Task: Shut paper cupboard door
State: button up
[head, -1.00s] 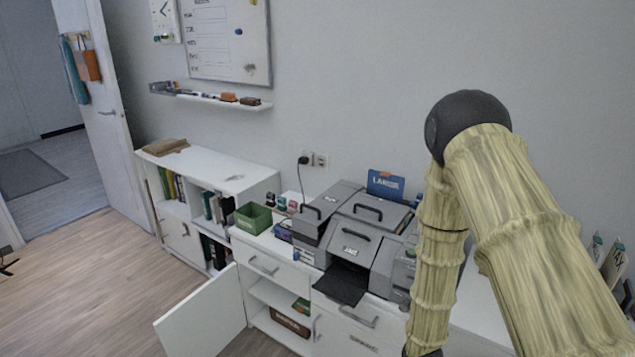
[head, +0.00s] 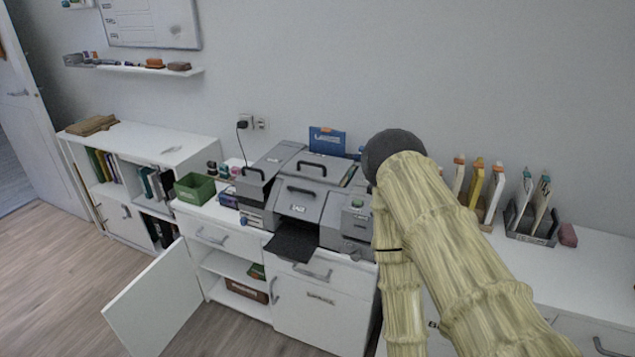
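The cupboard door (head: 155,303) is a white panel standing wide open, swung out to the left over the wood floor. The open cupboard (head: 236,268) behind it shows shelves with a brown box (head: 246,291) and a small green item (head: 257,271). My arm, in a yellowish bamboo-like finish, fills the right of the head view, well to the right of the open door. My gripper is out of the frame, so its state does not show.
A grey printer (head: 300,207) with a black tray (head: 293,241) sticking out stands on the counter. A green box (head: 194,188) is left of it. A low bookshelf (head: 150,145) stands farther left. The floor (head: 60,275) left of the open door is clear.

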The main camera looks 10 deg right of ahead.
aim_at(148, 314)
jog(key=u, duration=2.15)
jog(key=i, duration=4.2)
jog(key=z, duration=3.8)
